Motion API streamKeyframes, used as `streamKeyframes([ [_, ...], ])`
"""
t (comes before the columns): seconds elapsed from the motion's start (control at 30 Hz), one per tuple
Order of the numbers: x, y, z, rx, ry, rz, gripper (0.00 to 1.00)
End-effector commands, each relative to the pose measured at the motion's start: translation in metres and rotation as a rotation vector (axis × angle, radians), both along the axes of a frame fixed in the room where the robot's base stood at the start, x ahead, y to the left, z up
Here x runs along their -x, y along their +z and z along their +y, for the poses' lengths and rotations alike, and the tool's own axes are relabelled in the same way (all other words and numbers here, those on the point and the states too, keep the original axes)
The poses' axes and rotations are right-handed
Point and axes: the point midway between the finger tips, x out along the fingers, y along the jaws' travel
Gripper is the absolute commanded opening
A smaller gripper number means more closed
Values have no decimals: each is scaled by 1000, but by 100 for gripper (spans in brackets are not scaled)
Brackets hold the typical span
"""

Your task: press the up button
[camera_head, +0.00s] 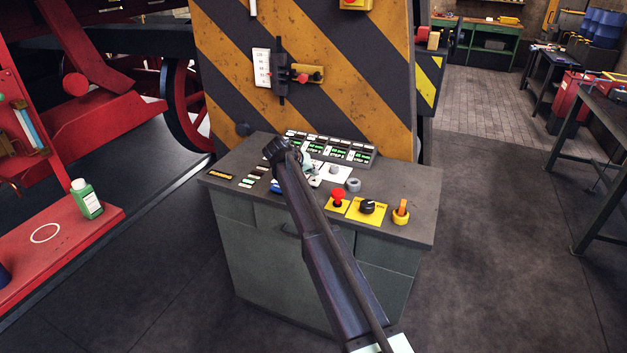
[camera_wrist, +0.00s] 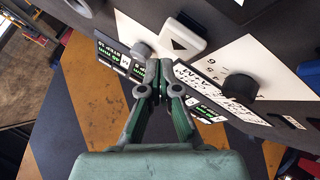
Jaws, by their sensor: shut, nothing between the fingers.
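The button is a white, square, raised block with a black triangle on its face (camera_wrist: 184,40). It sits on a white plate on the console, in the upper middle of the wrist view. My gripper (camera_wrist: 158,68) is shut and empty, with its tips pointing at the console just below and left of the button in that view. I see a gap in the picture between the tips and the button; whether they touch the panel I cannot tell. In the head view my arm partly hides my gripper and this part of the grey console (camera_head: 395,190).
A black knob (camera_wrist: 239,87) and a grey knob (camera_wrist: 141,51) stand close on either side of the button. A row of green displays (camera_head: 340,151) lies behind. A red mushroom button (camera_head: 338,196), a black rotary switch (camera_head: 368,206) and an orange switch (camera_head: 402,210) are at the console's right.

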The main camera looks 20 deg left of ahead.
Motion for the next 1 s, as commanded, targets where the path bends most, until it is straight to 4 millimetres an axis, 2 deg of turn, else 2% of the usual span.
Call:
streamKeyframes([
  [0.43,0,6,0,0,1,-1,0],
  [1.0,0,55,0,0,0,0,0],
])
